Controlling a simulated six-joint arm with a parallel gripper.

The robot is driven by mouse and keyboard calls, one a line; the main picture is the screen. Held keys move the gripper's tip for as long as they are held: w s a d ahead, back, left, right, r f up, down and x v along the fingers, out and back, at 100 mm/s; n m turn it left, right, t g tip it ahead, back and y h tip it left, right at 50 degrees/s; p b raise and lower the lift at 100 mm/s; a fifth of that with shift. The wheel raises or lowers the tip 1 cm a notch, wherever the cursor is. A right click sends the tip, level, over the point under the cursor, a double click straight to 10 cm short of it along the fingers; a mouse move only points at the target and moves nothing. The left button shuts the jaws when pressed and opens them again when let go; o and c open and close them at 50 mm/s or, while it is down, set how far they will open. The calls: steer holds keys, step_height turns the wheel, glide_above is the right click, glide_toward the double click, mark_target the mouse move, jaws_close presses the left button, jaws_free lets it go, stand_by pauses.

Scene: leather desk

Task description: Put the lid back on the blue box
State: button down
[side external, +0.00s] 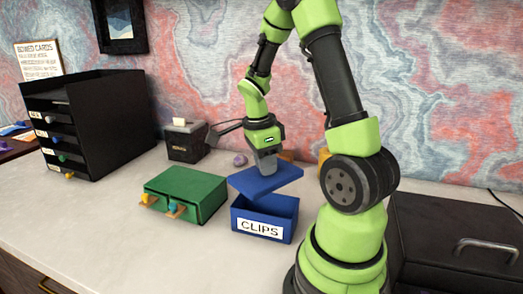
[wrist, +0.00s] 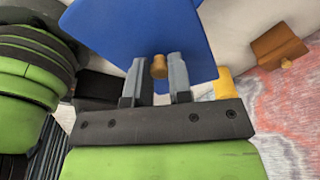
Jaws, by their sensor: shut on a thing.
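The blue box (side external: 262,225) stands on the desk with a white "CLIPS" label on its front, and its top is open. The blue lid (side external: 266,179) is tilted just above the box, over its back and left part. I cannot tell whether lid and box touch. My gripper (side external: 265,163) is above the lid and shut on its small wooden knob. In the wrist view the gripper fingers (wrist: 160,72) pinch the knob (wrist: 159,67), and the lid (wrist: 140,30) spreads out beyond them, hiding the box.
A green box (side external: 187,194) with wooden pegs stands left of the blue box. A black drawer unit (side external: 90,125) is at the back left, and a small dark box (side external: 186,142) stands behind the green one. A black case (side external: 460,235) is at the right. The front desk surface is clear.

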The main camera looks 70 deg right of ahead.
steer(key=shift+f, duration=3.55)
steer(key=shift+f, duration=0.15)
steer(key=shift+c, duration=2.4)
jaws_free()
steer(key=shift+r, duration=3.55)
